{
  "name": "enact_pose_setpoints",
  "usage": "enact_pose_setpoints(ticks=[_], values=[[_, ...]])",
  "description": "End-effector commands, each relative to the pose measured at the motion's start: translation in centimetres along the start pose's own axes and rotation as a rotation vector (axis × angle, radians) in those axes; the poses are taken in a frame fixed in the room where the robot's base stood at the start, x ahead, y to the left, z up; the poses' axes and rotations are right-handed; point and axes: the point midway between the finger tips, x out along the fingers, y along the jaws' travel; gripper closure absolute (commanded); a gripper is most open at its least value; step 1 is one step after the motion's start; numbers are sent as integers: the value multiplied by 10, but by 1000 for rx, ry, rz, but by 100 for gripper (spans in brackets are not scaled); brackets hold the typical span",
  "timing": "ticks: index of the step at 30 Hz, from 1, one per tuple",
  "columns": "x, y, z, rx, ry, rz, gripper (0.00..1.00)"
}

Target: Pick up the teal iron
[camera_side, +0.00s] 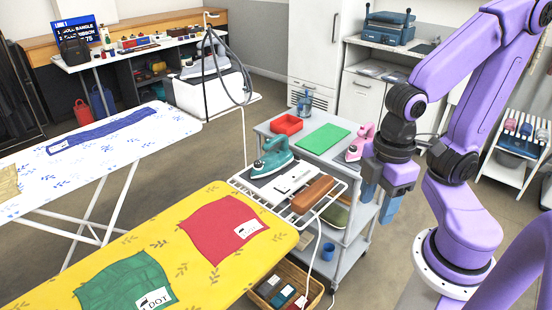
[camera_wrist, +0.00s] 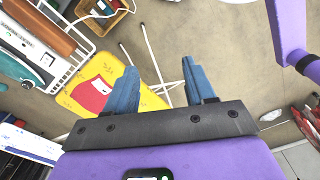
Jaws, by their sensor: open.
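The teal iron (camera_side: 273,158) stands on the wire rest at the far end of the yellow ironing board, with its handle up. In the wrist view, a teal part at the left edge (camera_wrist: 9,68) looks like this iron, mostly cut off. My gripper (camera_side: 381,198) hangs to the right of the iron in the side view, well apart from it, by the right side of the grey trolley. In the wrist view its two blue fingers (camera_wrist: 160,68) are spread apart with nothing between them.
The white wire rest (camera_side: 326,200) also holds a brown roll (camera_side: 313,195) and white items. The yellow board (camera_side: 180,265) bears red and green cloths.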

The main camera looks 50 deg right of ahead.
Motion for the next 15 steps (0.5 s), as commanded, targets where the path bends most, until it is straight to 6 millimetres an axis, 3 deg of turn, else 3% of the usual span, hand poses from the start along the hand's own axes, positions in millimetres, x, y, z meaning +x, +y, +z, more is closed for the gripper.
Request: enact_pose_setpoints(ticks=[5,8,15], values=[[-2,4,-6,38,2,0,46],[-6,16,-21,142,8,0,46],[-20,79,-77,595,36,-1,46]])
